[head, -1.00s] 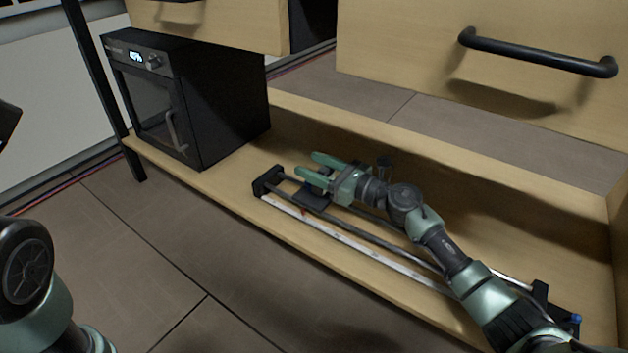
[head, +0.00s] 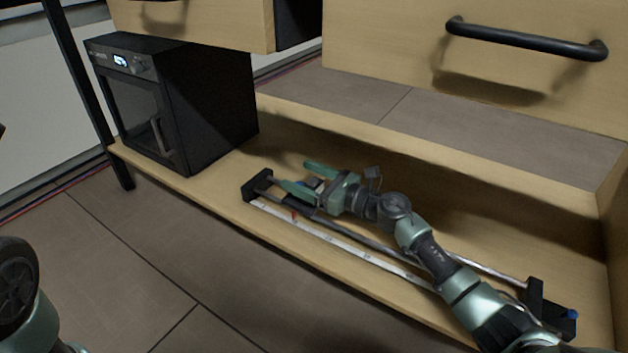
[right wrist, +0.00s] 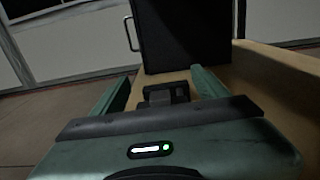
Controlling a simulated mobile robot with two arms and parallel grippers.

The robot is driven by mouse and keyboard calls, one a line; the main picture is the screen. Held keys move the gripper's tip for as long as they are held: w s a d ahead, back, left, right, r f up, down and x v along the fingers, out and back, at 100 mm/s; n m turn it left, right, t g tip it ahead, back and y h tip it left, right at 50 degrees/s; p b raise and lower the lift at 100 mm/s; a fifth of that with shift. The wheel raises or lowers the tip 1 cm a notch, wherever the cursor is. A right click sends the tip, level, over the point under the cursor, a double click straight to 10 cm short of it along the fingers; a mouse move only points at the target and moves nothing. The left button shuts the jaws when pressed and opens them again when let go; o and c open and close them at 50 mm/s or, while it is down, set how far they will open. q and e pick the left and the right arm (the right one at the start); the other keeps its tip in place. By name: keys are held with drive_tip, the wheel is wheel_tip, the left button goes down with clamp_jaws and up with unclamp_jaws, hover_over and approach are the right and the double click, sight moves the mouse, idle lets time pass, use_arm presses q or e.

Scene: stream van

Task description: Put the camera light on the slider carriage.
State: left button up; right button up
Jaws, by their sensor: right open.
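The slider is a pair of metal rails with a white scale (head: 340,242), lying along the low wooden shelf, with a dark end block (head: 257,185) at its left. The dark carriage (head: 299,209) with a red pointer is near that end, partly hidden by my right gripper. My right gripper (head: 293,174) is open, low over the left part of the rails, its fingers pointing left. A small dark, bluish piece shows between its fingers; I cannot tell whether it is the camera light. In the right wrist view, a dark block (right wrist: 165,93) shows between the spread fingers. My left gripper is not in view.
A black oven-like box (head: 180,105) with a lit display stands on the shelf left of the slider. A wooden drawer with a black handle (head: 525,40) overhangs at the upper right. The shelf's raised back edge runs behind my right arm.

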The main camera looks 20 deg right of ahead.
drive_tip(key=p+v, duration=0.3)
drive_tip(key=v, duration=0.9)
drive_tip(key=shift+p, duration=0.35)
drive_tip(key=shift+r, duration=0.1)
